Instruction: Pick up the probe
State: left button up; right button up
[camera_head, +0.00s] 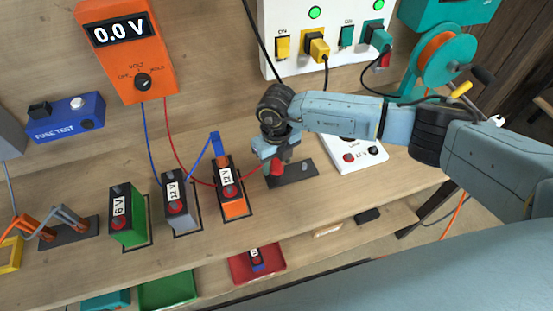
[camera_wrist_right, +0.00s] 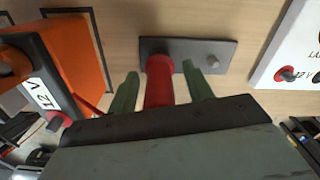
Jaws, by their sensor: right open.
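The red probe (camera_head: 276,168) stands upright on a small dark holder (camera_head: 294,173) on the bench; a red wire links it to the orange meter (camera_head: 124,50), which reads 0.0 V. My right gripper (camera_head: 275,153) is over the probe. In the right wrist view, the probe (camera_wrist_right: 160,82) lies between the two green fingers of the gripper (camera_wrist_right: 161,87), with a visible gap on each side. The gripper is open. A blue probe (camera_head: 217,145) stands at the orange 12 V battery (camera_head: 233,200). My left gripper is not in view.
Grey 12 V (camera_head: 180,210) and green 6 V (camera_head: 127,220) batteries stand left of the orange one. A white panel (camera_head: 355,155) lies right of the holder. A white switch panel (camera_head: 335,50) and teal reel (camera_head: 443,57) are behind. A red tray (camera_head: 240,270) sits below.

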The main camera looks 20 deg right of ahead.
jog(key=c, duration=1.1)
